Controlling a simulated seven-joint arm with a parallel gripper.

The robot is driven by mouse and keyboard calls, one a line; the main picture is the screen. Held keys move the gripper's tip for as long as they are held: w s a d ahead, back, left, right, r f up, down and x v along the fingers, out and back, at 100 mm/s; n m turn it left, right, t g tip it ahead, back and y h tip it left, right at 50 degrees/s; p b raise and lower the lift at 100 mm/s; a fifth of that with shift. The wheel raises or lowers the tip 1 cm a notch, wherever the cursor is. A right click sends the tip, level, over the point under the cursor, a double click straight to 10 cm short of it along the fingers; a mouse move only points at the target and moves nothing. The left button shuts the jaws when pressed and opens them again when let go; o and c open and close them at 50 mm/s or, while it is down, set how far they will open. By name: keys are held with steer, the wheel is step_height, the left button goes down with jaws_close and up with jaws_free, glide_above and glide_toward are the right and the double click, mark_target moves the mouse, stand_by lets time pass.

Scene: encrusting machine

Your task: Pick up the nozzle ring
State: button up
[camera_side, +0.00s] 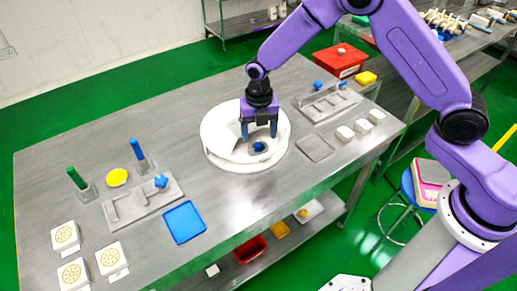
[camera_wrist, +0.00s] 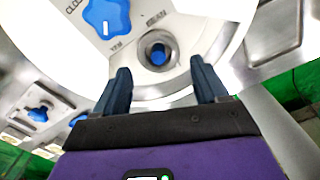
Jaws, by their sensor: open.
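A round metal ring-shaped part with a blue centre, seemingly the nozzle ring (camera_wrist: 158,52), sits in the white round machine (camera_wrist: 225,18). In the side view the blue-centred part (camera_side: 259,147) is small and dark on the front part of the white machine (camera_side: 222,155). My gripper (camera_wrist: 160,66) is open, its two dark blue fingers spread on either side of the ring in the wrist picture. In the side view my gripper (camera_side: 259,131) points down over the machine, just behind the part.
A blue star knob (camera_wrist: 107,16) is on the machine beside the ring. A grey fixture (camera_side: 140,203) and blue tray (camera_side: 184,222) lie to the left. Another grey fixture (camera_side: 328,102), a grey tray (camera_side: 315,148) and white blocks (camera_side: 362,126) stand to the right. The table's front middle is clear.

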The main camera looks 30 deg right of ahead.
mark_target(258, 144)
step_height(258, 144, down, 5)
steer(key=shift+a+r, duration=0.1)
steer(key=shift+a, duration=0.05)
steer(key=c, duration=0.9)
step_height(258, 144, up, 10)
stand_by(0.6)
